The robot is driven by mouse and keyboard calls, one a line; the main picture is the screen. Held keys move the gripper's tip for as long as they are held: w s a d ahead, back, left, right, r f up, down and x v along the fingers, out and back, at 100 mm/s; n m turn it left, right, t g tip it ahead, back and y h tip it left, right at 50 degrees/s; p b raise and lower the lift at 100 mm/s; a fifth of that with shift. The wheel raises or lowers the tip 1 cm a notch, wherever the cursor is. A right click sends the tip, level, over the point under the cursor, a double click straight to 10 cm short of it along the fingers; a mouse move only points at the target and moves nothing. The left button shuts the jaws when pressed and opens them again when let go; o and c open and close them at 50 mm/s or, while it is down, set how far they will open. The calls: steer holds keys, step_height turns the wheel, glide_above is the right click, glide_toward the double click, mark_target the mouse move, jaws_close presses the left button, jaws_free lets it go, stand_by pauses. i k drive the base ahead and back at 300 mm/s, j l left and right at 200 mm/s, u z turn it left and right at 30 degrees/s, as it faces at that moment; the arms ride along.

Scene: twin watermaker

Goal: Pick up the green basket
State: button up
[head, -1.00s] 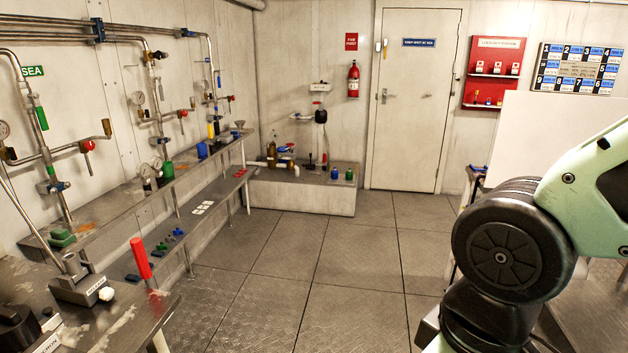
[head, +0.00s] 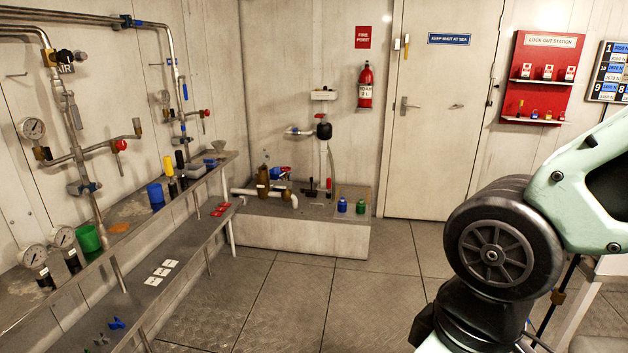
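A green cup-shaped piece (head: 88,238) stands on the upper left bench, beside the pressure gauges. It is the most basket-like green thing in view, but at this size I cannot tell whether it is the basket. A smaller green bottle-like item (head: 361,206) stands on the low plinth at the back, to the right of a blue one. My arm shows at the right edge, well apart from both. My gripper is out of view.
A blue cup (head: 155,195) and several gauges and pipes crowd the upper bench (head: 128,207). A lower shelf (head: 185,238) holds white and red cards and small blue parts. The plinth (head: 295,232) stands by the door (head: 433,110). The middle floor (head: 290,295) is clear.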

mark_target(360, 206)
steer(key=i, duration=1.35)
steer(key=i+j+z, duration=0.1)
steer(key=i, duration=1.2)
steer(key=i+j, duration=0.15)
steer(key=i, duration=1.2)
steer(key=i+j+z, duration=0.1)
steer(key=i+z, duration=0.25)
steer(key=i, duration=0.2)
steer(key=i+j+z, duration=0.35)
steer(key=i, duration=0.15)
